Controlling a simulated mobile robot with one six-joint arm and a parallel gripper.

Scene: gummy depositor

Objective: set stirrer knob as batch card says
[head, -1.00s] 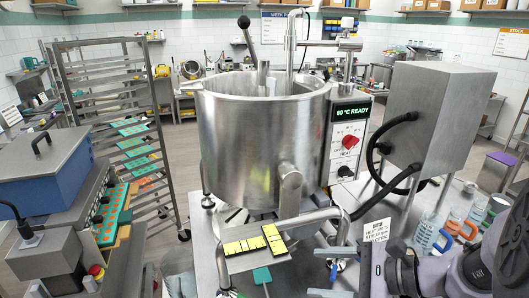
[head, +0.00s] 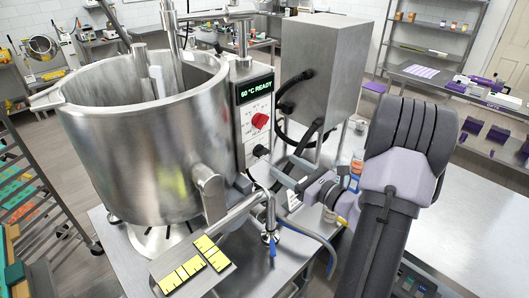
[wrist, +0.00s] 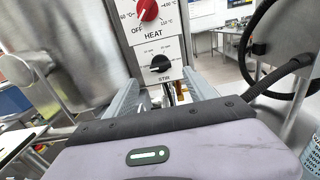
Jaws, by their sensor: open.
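The stirrer knob (wrist: 160,63) is small and black, on the white panel above the word STIR in the wrist view. It also shows in the head view (head: 261,151), below the red heat knob (head: 260,120). Its exact setting is too small to read. My gripper (wrist: 165,82) is open and empty. Its two grey fingers point at the panel, one on each side below the stirrer knob, apart from it. The batch card's text cannot be read in the current views.
The steel kettle (head: 140,130) stands left of the panel, whose display (head: 254,90) reads 60 °C READY. A grey box (head: 314,60) with black cables (wrist: 262,40) is at the right. A yellow-marked plate (head: 192,268) sits in front. The bench at right (head: 470,220) is largely clear.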

